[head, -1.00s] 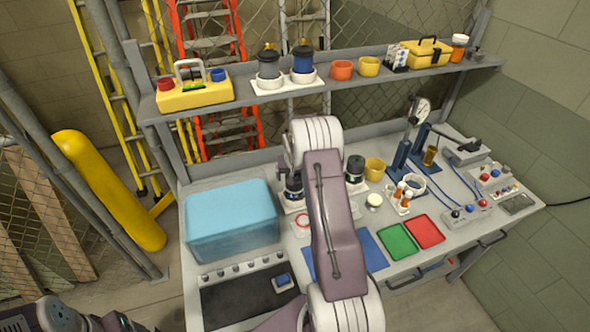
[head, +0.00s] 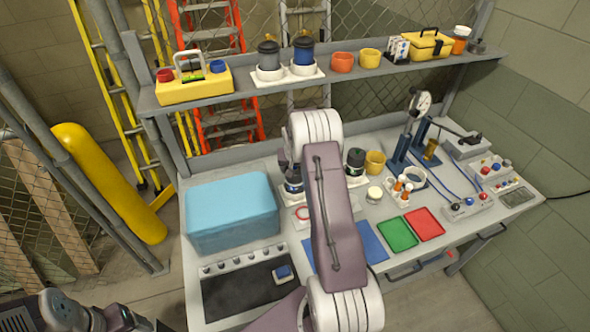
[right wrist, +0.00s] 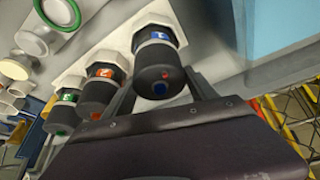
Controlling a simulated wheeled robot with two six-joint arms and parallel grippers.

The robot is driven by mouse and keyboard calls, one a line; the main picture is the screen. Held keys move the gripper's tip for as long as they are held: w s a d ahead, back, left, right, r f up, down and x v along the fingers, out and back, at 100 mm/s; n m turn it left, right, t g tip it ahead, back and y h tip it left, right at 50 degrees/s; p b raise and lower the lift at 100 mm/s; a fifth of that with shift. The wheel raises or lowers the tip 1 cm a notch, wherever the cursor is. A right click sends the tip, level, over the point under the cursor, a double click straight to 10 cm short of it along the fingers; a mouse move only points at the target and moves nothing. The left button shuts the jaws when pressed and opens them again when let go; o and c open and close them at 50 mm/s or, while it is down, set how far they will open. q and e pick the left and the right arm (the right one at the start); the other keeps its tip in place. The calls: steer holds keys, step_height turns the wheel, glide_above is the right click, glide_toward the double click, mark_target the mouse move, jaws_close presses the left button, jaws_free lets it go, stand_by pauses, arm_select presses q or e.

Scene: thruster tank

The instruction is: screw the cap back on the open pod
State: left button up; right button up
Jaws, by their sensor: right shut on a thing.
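In the right wrist view three black-topped pods stand in a row on white bases: a blue-marked pod (right wrist: 157,38), an orange-marked pod (right wrist: 100,90) and a green-marked pod (right wrist: 62,110). My right gripper (right wrist: 162,92) has one finger on each side of the blue-marked pod's black cap and is shut on it. The cap lines up with the pod; I cannot tell how tightly it sits. In the head view my arm hides most of this, with a dark pod (head: 293,183) to its left and another pod (head: 355,163) to its right. My left arm shows at the lower left, its fingertips not clear.
A blue bin (head: 230,215) stands left of the pods. A black mat (head: 235,295) lies in front of it. Green (head: 397,234) and red (head: 424,224) trays lie to the right, with a gauge stand (head: 405,145) behind. The shelf (head: 375,75) runs above the bench.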

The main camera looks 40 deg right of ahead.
steer(key=shift+f+m+g+h+b, duration=0.15)
steer(key=shift+m+g+h+b, duration=0.3)
steer(key=shift+m+b, duration=1.55)
steer(key=shift+m+g+h+b, duration=0.4)
steer(key=shift+m+b, duration=0.6)
steer(key=shift+b, duration=0.35)
steer(key=shift+w+m+g, duration=0.1)
steer(key=shift+m+g, duration=0.15)
steer(key=shift+m, duration=0.35)
steer(key=m, duration=0.1)
steer(key=m+g, duration=0.1)
steer(key=m, duration=0.1)
steer(key=shift+r+p, duration=0.25)
steer(key=shift+p, duration=0.15)
steer(key=shift+f+m+g, duration=0.15)
steer(key=shift+m+g, duration=0.15)
steer(key=shift+m, duration=0.2)
steer(key=o, duration=1.3)
steer(key=shift+o, duration=0.2)
